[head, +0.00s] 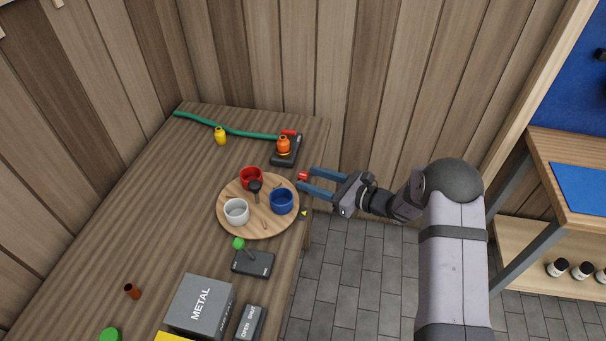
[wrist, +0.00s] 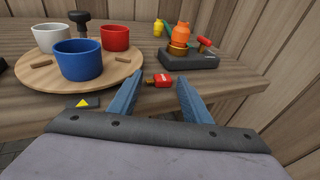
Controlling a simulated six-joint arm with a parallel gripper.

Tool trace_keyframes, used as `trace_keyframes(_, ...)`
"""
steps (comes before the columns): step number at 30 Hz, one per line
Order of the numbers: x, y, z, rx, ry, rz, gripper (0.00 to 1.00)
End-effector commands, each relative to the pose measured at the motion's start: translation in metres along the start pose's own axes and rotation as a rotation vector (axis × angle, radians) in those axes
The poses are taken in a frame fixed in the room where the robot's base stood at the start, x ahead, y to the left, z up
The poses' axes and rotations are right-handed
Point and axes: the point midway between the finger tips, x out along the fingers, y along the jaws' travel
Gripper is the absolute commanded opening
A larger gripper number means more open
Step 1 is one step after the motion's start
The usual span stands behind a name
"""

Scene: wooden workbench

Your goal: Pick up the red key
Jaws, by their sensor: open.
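The red key (head: 302,176) lies at the right edge of the workbench, beside the round wooden board. In the wrist view the key (wrist: 161,80) shows a red head with a dark part on its left. My gripper (head: 304,179) reaches in from the right with blue fingers spread apart. In the wrist view the gripper (wrist: 160,82) is open and empty, and the key appears in the gap between its fingertips. I cannot tell whether either finger touches the key or how far above the bench the fingers are.
The board (head: 229,188) bears a red cup (head: 246,182), a blue cup (head: 281,203), a white cup (head: 236,213) and a dark-handled tool. A black device with an orange top (head: 283,146) stands behind the key. A dark tag with a yellow triangle (wrist: 83,103) lies in front.

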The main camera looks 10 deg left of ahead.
Motion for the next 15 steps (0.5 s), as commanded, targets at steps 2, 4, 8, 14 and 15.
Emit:
trace_keyframes(2, 0.0072, 0.0009, -0.0002, 0.0, 0.001, 0.002, 0.44)
trace_keyframes(4, 0.0103, 0.0004, -0.0004, 0.001, 0.001, 0.0, 0.44)
trace_keyframes(8, 0.0114, 0.0, -0.0009, 0.001, 0.001, -0.001, 0.44)
trace_keyframes(14, 0.0111, 0.0001, -0.0009, 0.001, 0.001, 0.0, 0.25)
trace_keyframes(15, 0.0111, 0.0002, -0.0009, 0.001, 0.001, 0.0, 0.15)
